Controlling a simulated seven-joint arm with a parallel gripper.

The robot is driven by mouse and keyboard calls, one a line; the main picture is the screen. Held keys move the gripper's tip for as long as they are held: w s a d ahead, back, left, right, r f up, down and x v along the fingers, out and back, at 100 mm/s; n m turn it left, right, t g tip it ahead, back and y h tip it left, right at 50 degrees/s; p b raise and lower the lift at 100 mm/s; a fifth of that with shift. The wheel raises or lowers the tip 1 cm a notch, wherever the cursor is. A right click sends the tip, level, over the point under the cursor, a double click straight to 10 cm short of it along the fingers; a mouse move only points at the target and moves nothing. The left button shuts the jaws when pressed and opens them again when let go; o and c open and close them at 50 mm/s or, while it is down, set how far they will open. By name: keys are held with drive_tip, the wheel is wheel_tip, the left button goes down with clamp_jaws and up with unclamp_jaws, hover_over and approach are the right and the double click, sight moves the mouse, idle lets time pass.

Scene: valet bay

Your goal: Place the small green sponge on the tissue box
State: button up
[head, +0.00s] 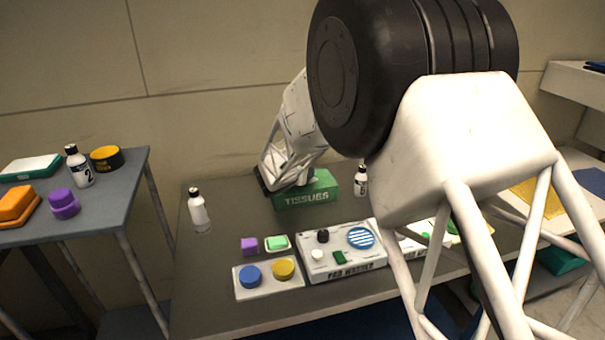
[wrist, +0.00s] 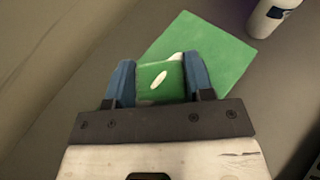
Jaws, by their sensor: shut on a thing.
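My gripper (wrist: 161,72) is shut on the small green sponge (wrist: 149,92), which sits between its blue fingers in the wrist view and has a white mark on its face. The green tissue box (wrist: 222,58) lies beyond and below the sponge there, with a bit of white showing just behind the sponge. I cannot tell whether the sponge touches the box. In the head view the tissue box (head: 306,197), lettered TISSUES, stands at the back of the table.
White bottles (head: 198,210) and (head: 361,181) stand left and right of the box. In front are a purple block (head: 249,246), a light green block (head: 277,242) on a white dish, a tray with blue and yellow discs (head: 268,291) and a white pad washer (head: 344,269).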

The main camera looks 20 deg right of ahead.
drive_tip(key=shift+f, duration=0.3)
drive_tip(key=shift+f, duration=0.15)
drive_tip(key=o, duration=0.9)
drive_tip(key=shift+r, duration=0.2)
drive_tip(key=shift+s+a+r, duration=0.1)
drive_tip(key=shift+s+a, duration=0.1)
drive_tip(key=shift+a, duration=0.05)
drive_tip(key=v, duration=1.1)
drive_tip(key=shift+s+a, duration=0.1)
drive_tip(key=shift+s, duration=0.1)
